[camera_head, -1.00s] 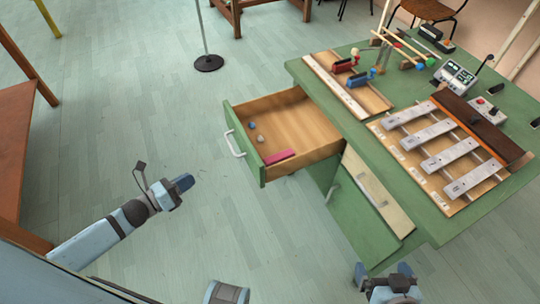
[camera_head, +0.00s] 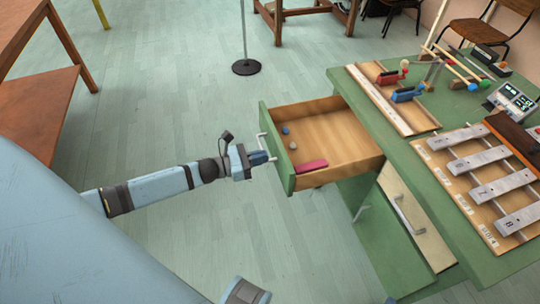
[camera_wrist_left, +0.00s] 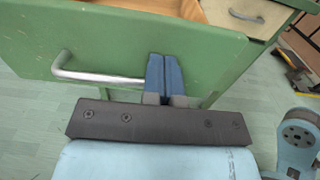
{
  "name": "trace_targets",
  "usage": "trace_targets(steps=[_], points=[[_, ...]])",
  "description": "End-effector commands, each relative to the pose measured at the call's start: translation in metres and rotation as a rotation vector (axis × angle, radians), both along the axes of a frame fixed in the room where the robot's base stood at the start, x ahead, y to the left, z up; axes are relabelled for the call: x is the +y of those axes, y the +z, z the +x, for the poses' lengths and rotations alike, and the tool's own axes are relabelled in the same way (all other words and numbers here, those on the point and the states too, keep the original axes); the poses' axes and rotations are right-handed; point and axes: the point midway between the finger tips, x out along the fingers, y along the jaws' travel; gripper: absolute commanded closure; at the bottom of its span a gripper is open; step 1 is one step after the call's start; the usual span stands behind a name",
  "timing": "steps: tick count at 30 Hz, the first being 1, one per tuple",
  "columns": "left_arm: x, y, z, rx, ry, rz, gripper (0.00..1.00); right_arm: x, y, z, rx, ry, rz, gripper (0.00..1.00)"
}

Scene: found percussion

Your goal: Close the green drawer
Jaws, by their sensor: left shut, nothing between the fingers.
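The green drawer (camera_head: 277,152) stands pulled out to the left from the green desk (camera_head: 375,225). Its green front with a silver handle (camera_head: 262,146) faces my left arm. My left gripper (camera_head: 264,158) is shut and empty, with its blue fingertips at the drawer front beside the handle. In the left wrist view, the blue fingers (camera_wrist_left: 164,78) are together just right of the silver handle (camera_wrist_left: 95,76), close against the green front (camera_wrist_left: 120,40); I cannot tell if they touch it. Of my right arm only a small piece shows at the bottom edge; its fingers are not visible.
On the desk are metal bars on a board (camera_head: 484,157), clamps (camera_head: 405,93) and a device (camera_head: 512,100). A stand base (camera_head: 246,67) is on the floor. A brown table (camera_head: 40,110) stands left.

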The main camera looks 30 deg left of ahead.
Motion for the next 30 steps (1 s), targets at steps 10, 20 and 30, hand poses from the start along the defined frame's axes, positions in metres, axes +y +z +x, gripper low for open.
trace_targets(steps=[10,20,30], points=[[-0.019,0.000,0.021,0.001,0.000,-0.001,1.00,0.001,0.000,0.000,-0.004,0.000,0.004,0.01],[-0.019,0.000,0.022,0.001,0.000,-0.001,1.00,0.001,0.001,0.000,-0.004,0.000,0.004,0.01],[-0.041,-0.001,0.047,-0.004,-0.001,-0.003,1.00,0.001,-0.006,0.001,-0.010,0.002,0.013,0.01]])
